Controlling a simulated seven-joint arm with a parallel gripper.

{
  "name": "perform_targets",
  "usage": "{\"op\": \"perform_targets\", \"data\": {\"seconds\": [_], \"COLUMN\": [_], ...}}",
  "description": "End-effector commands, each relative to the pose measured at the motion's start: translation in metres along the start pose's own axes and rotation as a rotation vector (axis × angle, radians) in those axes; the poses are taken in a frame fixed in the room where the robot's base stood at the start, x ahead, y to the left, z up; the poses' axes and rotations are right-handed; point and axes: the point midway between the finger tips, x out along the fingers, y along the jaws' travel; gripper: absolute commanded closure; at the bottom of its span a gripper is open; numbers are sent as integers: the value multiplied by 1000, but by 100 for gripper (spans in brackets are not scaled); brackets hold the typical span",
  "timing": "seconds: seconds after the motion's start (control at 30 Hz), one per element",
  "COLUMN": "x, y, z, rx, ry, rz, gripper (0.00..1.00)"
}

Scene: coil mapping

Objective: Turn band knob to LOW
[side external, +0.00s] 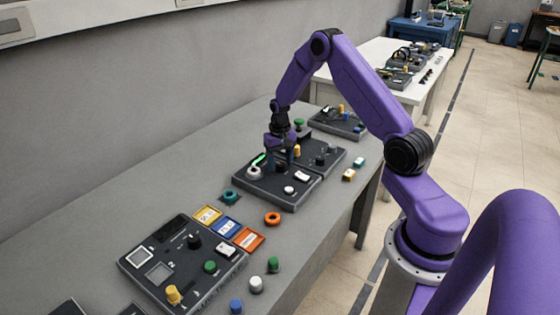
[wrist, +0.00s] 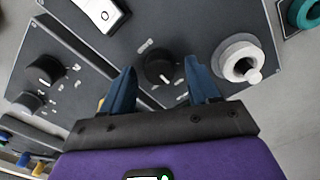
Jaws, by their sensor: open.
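A black round knob (wrist: 159,69) with a short white pointer line sits on a dark panel (side external: 272,196). In the wrist view its pointer aims roughly toward the lower right; the small white labels around it are too blurred to read, so I cannot tell its setting. My gripper (wrist: 158,82) is open, with one blue finger on each side of the knob. A gap shows between the knob and each finger; I see no contact. In the side view my gripper (side external: 282,158) points down over this panel and hides the knob.
The panel also carries a white ring on a post (wrist: 240,58) and a white rocker switch (wrist: 101,12). A neighbouring panel has black knobs (wrist: 44,70). A teal ring (side external: 230,197) and an orange ring (side external: 272,218) lie nearby. Another panel (side external: 182,262) stands in front.

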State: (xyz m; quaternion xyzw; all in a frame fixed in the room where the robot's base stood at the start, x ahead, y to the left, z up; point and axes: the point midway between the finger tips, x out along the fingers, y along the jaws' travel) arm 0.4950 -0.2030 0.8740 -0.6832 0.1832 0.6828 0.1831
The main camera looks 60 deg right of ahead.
Motion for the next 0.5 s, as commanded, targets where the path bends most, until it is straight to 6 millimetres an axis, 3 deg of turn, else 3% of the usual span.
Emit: {"op": "perform_targets", "data": {"seconds": [0.03, 0.2, 0.5], "x": [0, 0, 0], "y": [0, 0, 0], "z": [0, 0, 0], "rx": [0, 0, -28], "ry": [0, 0, -1], "rz": [0, 0, 0], "gripper": [46, 96, 96]}}
